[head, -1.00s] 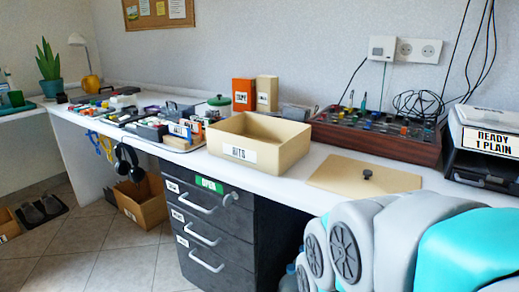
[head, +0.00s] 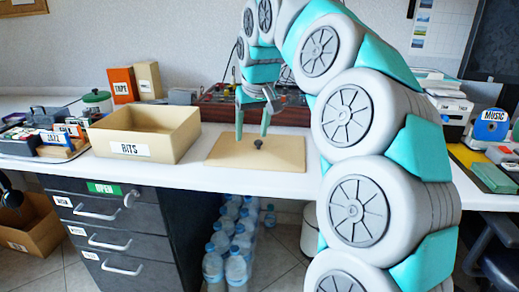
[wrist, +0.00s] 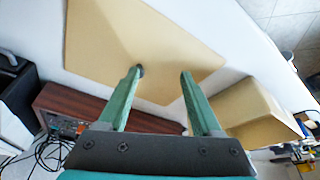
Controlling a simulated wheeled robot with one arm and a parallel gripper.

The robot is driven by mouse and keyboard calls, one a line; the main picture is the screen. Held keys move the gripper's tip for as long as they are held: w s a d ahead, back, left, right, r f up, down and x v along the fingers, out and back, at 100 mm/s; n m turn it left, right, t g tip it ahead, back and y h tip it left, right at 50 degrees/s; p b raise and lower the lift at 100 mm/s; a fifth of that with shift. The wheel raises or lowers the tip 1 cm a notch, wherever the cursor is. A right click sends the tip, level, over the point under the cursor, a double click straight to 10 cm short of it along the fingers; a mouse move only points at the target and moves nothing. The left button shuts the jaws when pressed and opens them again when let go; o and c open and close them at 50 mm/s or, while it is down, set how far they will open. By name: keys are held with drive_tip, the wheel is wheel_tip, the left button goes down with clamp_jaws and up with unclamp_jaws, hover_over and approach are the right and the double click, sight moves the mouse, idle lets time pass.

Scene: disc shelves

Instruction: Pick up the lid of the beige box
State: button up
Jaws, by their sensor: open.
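The beige lid (head: 287,154) lies flat on the white table, with a small dark knob (head: 258,144) on top. The open beige box (head: 165,146), labelled BITS, stands to its left. My gripper (head: 252,133) is open and empty, pointing down over the lid close to the knob. In the wrist view, the lid (wrist: 110,45) lies beyond the green fingers (wrist: 160,72). The knob (wrist: 141,70) shows at the left fingertip, partly hidden by it. I cannot tell whether they touch. The box (wrist: 240,103) is at the right there.
A brown wooden panel with electronics (head: 288,113) stands behind the lid. Orange (head: 123,86) and tan (head: 148,80) boxes stand behind the box. Small trays (head: 45,140) crowd the left. Bare white table (head: 225,178) runs along the front edge.

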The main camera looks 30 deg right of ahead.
sight(258, 141)
drive_tip(key=w+d+r+m, duration=0.1)
drive_tip(key=w+d, duration=0.2)
drive_tip(key=d, duration=0.1)
drive_tip(key=shift+p+x, duration=0.3)
drive_tip(key=shift+x, duration=3.3)
drive_tip(key=shift+s, duration=0.2)
clamp_jaws()
